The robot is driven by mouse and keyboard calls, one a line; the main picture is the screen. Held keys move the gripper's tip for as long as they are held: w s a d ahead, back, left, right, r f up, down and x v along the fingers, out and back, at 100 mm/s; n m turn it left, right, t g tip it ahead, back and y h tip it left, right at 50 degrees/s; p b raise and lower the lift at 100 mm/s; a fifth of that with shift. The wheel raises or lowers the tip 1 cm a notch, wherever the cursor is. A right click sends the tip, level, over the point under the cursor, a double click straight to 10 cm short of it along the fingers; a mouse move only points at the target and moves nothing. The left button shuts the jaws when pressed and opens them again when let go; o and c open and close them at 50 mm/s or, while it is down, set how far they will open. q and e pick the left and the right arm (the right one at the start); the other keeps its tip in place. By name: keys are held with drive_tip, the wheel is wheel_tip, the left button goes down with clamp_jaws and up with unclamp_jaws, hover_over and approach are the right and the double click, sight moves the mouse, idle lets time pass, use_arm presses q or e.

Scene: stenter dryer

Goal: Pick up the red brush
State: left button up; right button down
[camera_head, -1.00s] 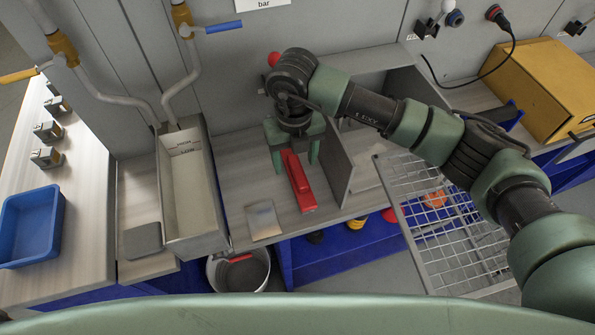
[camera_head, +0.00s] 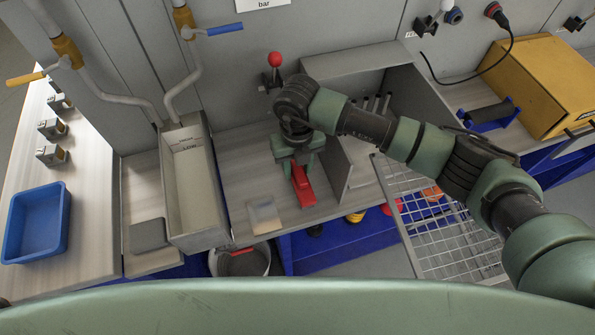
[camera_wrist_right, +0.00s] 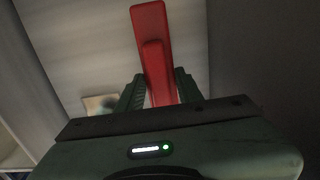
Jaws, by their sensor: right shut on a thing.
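The red brush (camera_head: 302,187) lies on the wooden bench top, just left of a grey partition. Its far part is hidden under my right gripper (camera_head: 292,168). In the right wrist view the brush (camera_wrist_right: 151,40) runs between the two green fingers of the gripper (camera_wrist_right: 160,90), which are shut on it. I cannot tell whether the brush is lifted off the surface. My left gripper is not in view.
A grey partition (camera_head: 338,165) stands close to the right of the gripper. A wire rack (camera_head: 440,235) is at the right, a grey trough (camera_head: 196,195) at the left. A small plate (camera_head: 263,214) lies beside the brush. A red-knobbed lever (camera_head: 275,62) stands behind.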

drive_tip(key=shift+r, duration=0.1)
drive_tip(key=shift+w+r, duration=0.1)
drive_tip(key=shift+r, duration=0.5)
wheel_tip(320, 180, up, 19)
drive_tip(key=b, duration=0.5)
drive_tip(key=shift+f, duration=0.15)
drive_tip(key=c, duration=1.6)
unclamp_jaws()
drive_tip(key=shift+c, duration=0.2)
drive_tip(key=c, duration=0.5)
drive_tip(key=shift+f, duration=0.1)
